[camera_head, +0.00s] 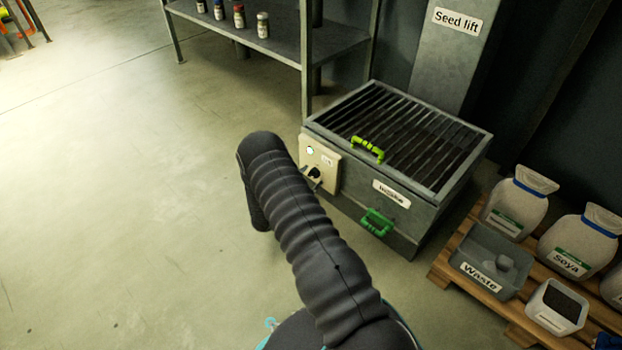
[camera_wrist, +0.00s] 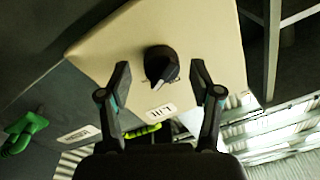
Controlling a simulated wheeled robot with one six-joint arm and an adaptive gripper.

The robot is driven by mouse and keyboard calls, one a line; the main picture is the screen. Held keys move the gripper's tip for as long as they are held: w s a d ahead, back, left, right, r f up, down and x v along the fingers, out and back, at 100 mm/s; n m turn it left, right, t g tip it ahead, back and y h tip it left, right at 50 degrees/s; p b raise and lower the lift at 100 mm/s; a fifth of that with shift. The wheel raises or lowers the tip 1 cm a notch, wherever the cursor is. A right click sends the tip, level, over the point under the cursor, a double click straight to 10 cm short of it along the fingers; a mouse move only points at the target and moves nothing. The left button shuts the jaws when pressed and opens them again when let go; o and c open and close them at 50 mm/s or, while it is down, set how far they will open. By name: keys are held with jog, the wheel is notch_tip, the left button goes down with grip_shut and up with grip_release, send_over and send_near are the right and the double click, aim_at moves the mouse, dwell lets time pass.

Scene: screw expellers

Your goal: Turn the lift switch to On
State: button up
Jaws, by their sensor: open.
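The lift switch is a black round knob with a lighter grey pointer (camera_wrist: 161,64) on a cream panel (camera_wrist: 205,35). In the wrist view its pointer slants to the lower left, and a "Lift" label (camera_wrist: 161,111) shows upside down below it. Its On and Off marks are not readable. In the head view the panel (camera_head: 331,178) is on the left of the grey intake box's front, with the dark knob (camera_head: 314,172) low on it. My gripper (camera_wrist: 160,75) is open, with one finger on each side of the knob and visible gaps; contact is not apparent.
The intake box (camera_head: 408,222) has a slatted top with a yellow-green handle (camera_head: 368,149) and a green front handle (camera_head: 377,222). A pallet (camera_head: 465,292) with a waste bin (camera_head: 487,275) and seed containers stands right. A shelf (camera_head: 270,35) stands behind.

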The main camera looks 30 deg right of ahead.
jog(key=v, duration=1.2)
jog(key=shift+w+r, duration=0.1)
jog(key=shift+w, duration=0.05)
